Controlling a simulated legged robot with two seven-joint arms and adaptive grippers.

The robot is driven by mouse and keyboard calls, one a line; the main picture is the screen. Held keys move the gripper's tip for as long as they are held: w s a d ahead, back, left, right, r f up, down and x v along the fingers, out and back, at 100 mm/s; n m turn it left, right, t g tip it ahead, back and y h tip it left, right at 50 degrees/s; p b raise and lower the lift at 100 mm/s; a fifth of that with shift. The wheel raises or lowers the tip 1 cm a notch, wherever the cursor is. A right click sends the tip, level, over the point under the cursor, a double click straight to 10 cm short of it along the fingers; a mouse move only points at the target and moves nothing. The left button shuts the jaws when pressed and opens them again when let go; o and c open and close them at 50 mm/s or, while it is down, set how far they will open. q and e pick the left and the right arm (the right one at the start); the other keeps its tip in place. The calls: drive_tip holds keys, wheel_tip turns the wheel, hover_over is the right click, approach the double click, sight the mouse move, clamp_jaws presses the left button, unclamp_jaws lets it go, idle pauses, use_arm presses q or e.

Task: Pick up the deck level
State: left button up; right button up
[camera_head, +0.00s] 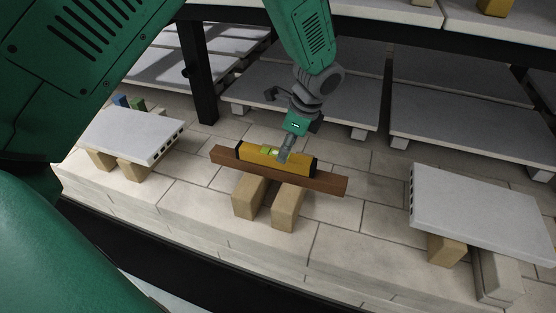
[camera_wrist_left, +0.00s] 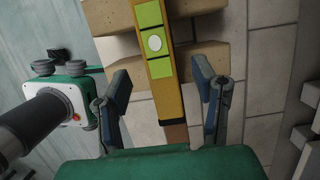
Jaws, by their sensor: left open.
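The deck level (camera_head: 252,153) is a yellow bar with dark ends and a green vial area. It lies on a brown wooden plank (camera_head: 331,185) in the middle of the head view. In the left wrist view, the level (camera_wrist_left: 166,99) runs between my two fingers, with green patches and a round pale spot. My left gripper (camera_head: 284,153) reaches down from above at the middle of the level. In the wrist view the left gripper (camera_wrist_left: 160,74) is open, one finger on each side of the level, with gaps showing. My right gripper is not seen.
The plank rests on two tan blocks (camera_head: 288,207) on a pale brick deck (camera_head: 180,205). Grey slabs on blocks stand at the left (camera_head: 125,133) and right (camera_head: 480,208). A dark post (camera_head: 199,75) and shelves of grey slabs (camera_head: 300,100) stand behind.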

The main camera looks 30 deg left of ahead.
sight(275, 153)
use_arm(q)
drive_tip(key=shift+s+a, duration=0.25)
drive_tip(key=shift+a, duration=0.6)
drive_tip(key=shift+a+f, duration=0.2)
drive_tip(key=shift+a, duration=0.1)
drive_tip(key=b+x, duration=0.1)
drive_tip(key=x, duration=0.4)
drive_tip(key=shift+d, duration=0.1)
drive_tip(key=shift+d+r, duration=0.15)
drive_tip(key=c, duration=1.2)
clamp_jaws()
